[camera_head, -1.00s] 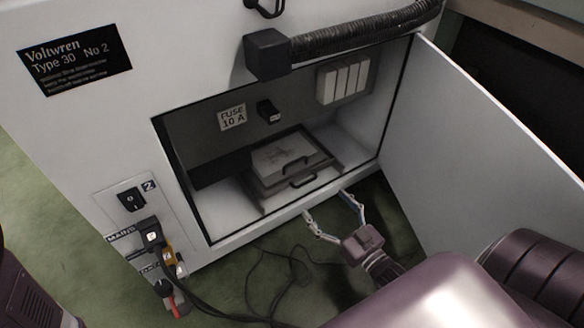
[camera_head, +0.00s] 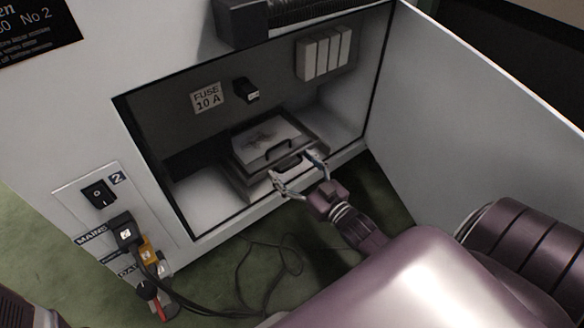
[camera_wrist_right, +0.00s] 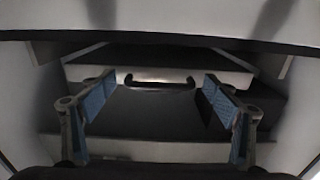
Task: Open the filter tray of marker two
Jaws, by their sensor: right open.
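The marker numbered two is the white cabinet (camera_head: 60,135) with its front compartment open. Inside sits the filter tray (camera_head: 268,137), a grey drawer unit with a dark handle on its front; the tray looks closed. My right gripper (camera_head: 298,172) is open at the lower edge of the opening, just in front of the tray. In the right wrist view the open fingers (camera_wrist_right: 160,105) stand on either side of the dark handle (camera_wrist_right: 160,84), which lies ahead between them; touching is not visible. My left gripper is not in view.
A fuse holder (camera_head: 246,90) and white blocks (camera_head: 324,53) are on the compartment's back wall. The power switch (camera_head: 99,193) and plugged cables (camera_head: 140,245) are at lower left, with cables on the green floor.

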